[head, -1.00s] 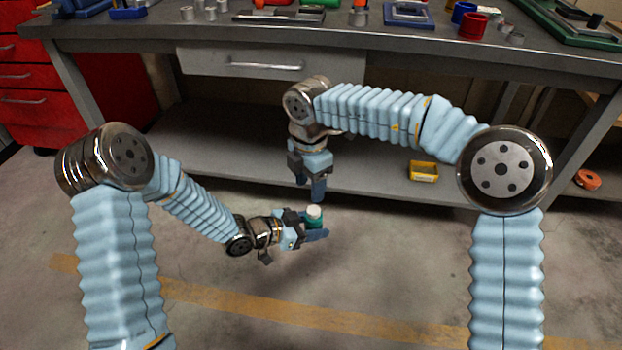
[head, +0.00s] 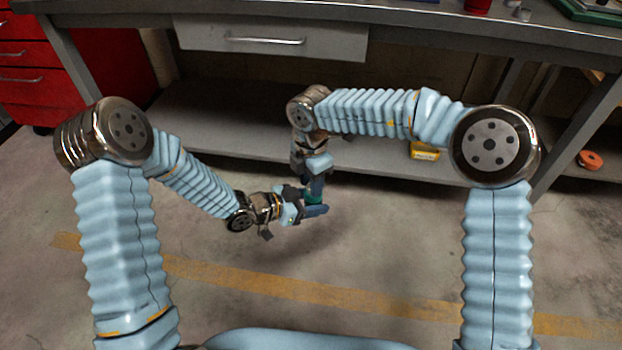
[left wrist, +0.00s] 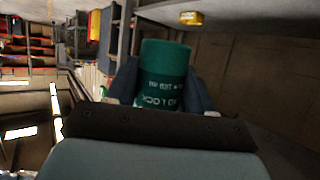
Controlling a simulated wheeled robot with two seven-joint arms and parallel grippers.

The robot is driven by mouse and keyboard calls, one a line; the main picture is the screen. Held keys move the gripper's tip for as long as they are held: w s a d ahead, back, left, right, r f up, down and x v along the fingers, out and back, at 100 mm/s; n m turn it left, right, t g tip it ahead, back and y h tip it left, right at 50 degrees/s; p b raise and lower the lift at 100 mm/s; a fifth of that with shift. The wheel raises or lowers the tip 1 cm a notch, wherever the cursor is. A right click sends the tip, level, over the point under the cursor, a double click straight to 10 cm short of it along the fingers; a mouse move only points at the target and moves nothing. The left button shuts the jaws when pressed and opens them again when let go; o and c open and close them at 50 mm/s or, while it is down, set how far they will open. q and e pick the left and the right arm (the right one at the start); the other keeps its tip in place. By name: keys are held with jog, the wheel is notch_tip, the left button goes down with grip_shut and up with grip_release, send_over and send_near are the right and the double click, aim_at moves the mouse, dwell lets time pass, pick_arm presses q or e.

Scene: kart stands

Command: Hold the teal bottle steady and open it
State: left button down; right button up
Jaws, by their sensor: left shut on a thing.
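The teal bottle (head: 314,198) is held in my left gripper (head: 308,208), off the floor, in front of the workbench. In the left wrist view the bottle (left wrist: 166,75) sits between the two dark fingers, with white lettering on its side. My right gripper (head: 315,182) points down directly above the bottle, its fingertips at the bottle's top. The white cap is hidden behind the right gripper in the head view. I cannot tell whether the right fingers are closed on it.
The grey workbench (head: 400,28) with a drawer (head: 270,40) and a lower shelf (head: 220,130) stands behind my arms. A yellow bin (head: 425,150) and an orange round item (head: 590,159) sit on low shelves. A red cabinet (head: 70,70) stands at left. The floor in front is clear.

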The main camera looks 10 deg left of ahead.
jog(key=shift+w, duration=0.15)
grip_shut()
jog(key=n, duration=0.7)
jog(key=shift+r, duration=0.1)
jog(key=n, duration=0.5)
jog(key=shift+d+n, duration=0.15)
jog(key=shift+n, duration=0.25)
jog(key=n, duration=0.6)
jog(key=shift+d, duration=0.1)
jog(key=n, duration=0.6)
jog(key=shift+d+r, duration=0.1)
jog(key=n, duration=0.2)
jog(key=shift+n, duration=0.3)
jog(key=n, duration=0.6)
jog(key=shift+w, duration=0.15)
jog(key=n, duration=0.5)
jog(key=shift+w, duration=0.15)
jog(key=n, duration=0.9)
jog(key=shift+w, duration=0.15)
jog(key=n, duration=0.7)
jog(key=shift+a+r, duration=0.1)
jog(key=shift+a, duration=0.15)
